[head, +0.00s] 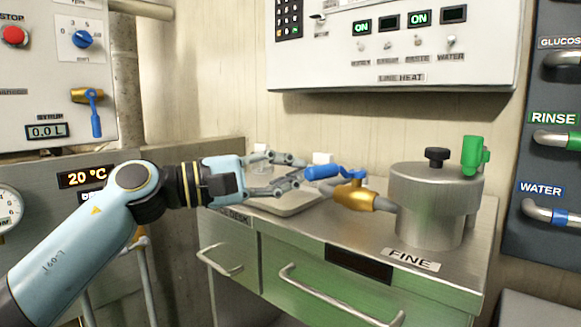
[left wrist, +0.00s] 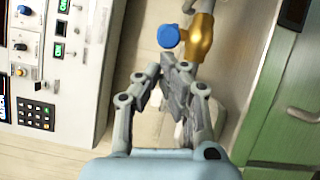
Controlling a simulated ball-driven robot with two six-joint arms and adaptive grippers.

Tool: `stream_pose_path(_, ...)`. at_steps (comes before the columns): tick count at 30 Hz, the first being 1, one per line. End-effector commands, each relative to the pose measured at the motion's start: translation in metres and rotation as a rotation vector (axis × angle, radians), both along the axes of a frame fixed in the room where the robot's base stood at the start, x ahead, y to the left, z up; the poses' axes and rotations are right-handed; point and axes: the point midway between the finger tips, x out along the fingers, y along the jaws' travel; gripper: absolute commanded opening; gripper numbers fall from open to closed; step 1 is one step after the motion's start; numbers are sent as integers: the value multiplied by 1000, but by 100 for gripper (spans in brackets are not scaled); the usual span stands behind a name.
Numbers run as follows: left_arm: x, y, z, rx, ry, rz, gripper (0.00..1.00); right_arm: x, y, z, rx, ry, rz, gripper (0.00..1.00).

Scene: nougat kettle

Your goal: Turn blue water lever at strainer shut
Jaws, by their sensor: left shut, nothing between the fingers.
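The steel strainer pot (head: 425,215) stands on the desk top above the FINE label. A brass valve (head: 357,197) sticks out from its left side. The blue lever (head: 328,172) sits on top of the valve and points left, toward my left gripper. My left gripper (head: 306,173) is shut and empty, its fingertips close to the lever's free end. In the left wrist view the lever's rounded blue end (left wrist: 168,36) and the brass valve (left wrist: 200,40) lie just beyond the fingertips (left wrist: 172,66). I cannot tell whether they touch. My right gripper is not in view.
A green handle (head: 473,155) and a black knob (head: 437,157) rise from the strainer. A tray (head: 290,206) lies on the desk behind my left fingers. A white control box (head: 400,50) hangs above. A panel (head: 560,225) with WATER and RINSE pipes is at right.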

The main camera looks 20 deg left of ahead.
Motion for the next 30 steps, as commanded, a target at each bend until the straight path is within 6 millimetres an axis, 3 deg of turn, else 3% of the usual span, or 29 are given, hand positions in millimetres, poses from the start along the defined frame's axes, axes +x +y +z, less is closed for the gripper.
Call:
stream_pose_path(8,-1,-1,-1,0,0,0,0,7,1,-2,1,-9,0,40)
stream_pose_path(18,-24,-21,-2,-1,1,0,0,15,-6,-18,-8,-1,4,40)
stream_pose_path(30,-21,-18,-3,1,0,-1,0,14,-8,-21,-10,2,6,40)
